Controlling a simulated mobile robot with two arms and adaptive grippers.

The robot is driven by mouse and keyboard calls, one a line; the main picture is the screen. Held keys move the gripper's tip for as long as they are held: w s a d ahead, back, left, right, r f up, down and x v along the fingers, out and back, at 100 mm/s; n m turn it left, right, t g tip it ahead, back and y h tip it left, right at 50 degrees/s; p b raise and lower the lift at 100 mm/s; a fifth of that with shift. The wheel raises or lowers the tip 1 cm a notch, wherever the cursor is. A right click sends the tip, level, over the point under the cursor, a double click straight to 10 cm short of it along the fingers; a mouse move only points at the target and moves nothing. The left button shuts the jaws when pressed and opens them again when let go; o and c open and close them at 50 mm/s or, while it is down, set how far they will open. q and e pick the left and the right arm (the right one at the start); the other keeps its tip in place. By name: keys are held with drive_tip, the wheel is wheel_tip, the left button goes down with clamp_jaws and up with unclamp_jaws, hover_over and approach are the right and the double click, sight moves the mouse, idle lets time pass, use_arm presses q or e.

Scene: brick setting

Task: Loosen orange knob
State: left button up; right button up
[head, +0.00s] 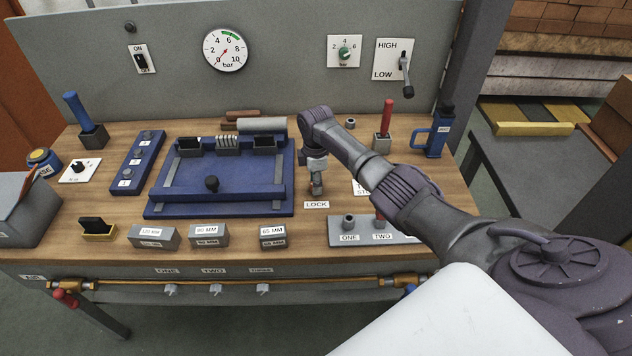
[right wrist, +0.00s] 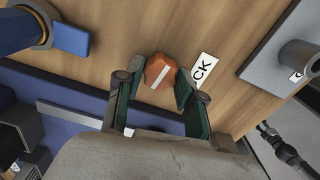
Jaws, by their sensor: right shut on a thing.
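The orange knob (right wrist: 158,68) shows in the right wrist view, with a white stripe running slantwise across its top. It sits on the wooden bench top beside the white LOCK label (right wrist: 203,70). My right gripper (right wrist: 160,82) has one finger on each side of the knob and is shut on it. In the head view my right gripper (head: 316,188) points down at the bench just above the LOCK label (head: 317,205), right of the blue fixture. The knob is hidden behind the gripper there. My left gripper is not in view.
The blue fixture (head: 240,208) with a black knob lies close left of the gripper. The grey ONE/TWO plate (head: 338,241) is at the lower right, partly behind my arm. A red-handled lever (head: 387,118) and a blue tool (head: 436,138) stand behind right.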

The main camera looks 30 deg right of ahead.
drive_tip(key=shift+n, duration=0.6)
drive_tip(key=o, duration=1.1)
drive_tip(key=shift+o, duration=0.2)
drive_tip(key=shift+r, duration=0.1)
wheel_tip(320, 180, up, 12)
